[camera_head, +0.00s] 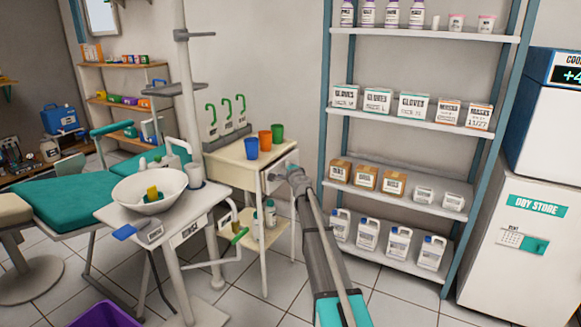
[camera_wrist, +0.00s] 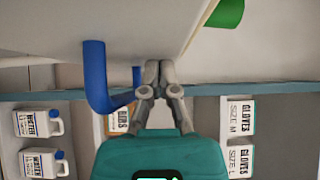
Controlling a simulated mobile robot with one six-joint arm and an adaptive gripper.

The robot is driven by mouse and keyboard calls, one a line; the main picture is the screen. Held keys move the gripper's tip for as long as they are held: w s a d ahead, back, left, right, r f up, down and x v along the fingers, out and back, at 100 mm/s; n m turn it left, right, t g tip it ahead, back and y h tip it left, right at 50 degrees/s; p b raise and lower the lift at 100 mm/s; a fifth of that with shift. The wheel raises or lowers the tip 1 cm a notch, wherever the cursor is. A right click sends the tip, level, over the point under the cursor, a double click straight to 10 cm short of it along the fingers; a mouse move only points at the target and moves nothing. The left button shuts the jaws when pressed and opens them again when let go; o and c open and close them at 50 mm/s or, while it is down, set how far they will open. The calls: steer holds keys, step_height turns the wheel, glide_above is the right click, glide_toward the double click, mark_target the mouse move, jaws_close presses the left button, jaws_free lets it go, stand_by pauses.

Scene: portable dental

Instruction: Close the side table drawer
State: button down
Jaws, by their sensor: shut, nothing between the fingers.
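The cream side table (camera_head: 228,160) stands in the middle of the head view. Its light drawer front (camera_head: 284,161) shows at the table's right side, partly hidden behind my gripper. How far the drawer stands out is hard to tell. My gripper (camera_head: 292,171) is at this drawer front. In the wrist view my gripper (camera_wrist: 160,66) is shut and empty, its fingertips together close to a pale panel (camera_wrist: 60,25). A blue U-shaped handle (camera_wrist: 97,80) is just left of the fingers, not between them. Whether the fingertips touch the panel cannot be told.
Orange (camera_head: 265,140), green (camera_head: 278,133) and blue (camera_head: 251,148) cups stand on the side table. A tall shelf rack (camera_head: 425,125) with boxes and jugs is to the right. A basin stand (camera_head: 150,190) is to the left.

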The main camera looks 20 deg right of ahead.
steer(key=shift+d, duration=0.15)
steer(key=shift+s+d, duration=0.15)
steer(key=shift+s+d, duration=0.3)
steer(key=shift+s, duration=0.15)
steer(key=s+d, duration=0.1)
steer(key=s, duration=1)
steer(key=shift+s, duration=0.4)
steer(key=shift+d, duration=0.1)
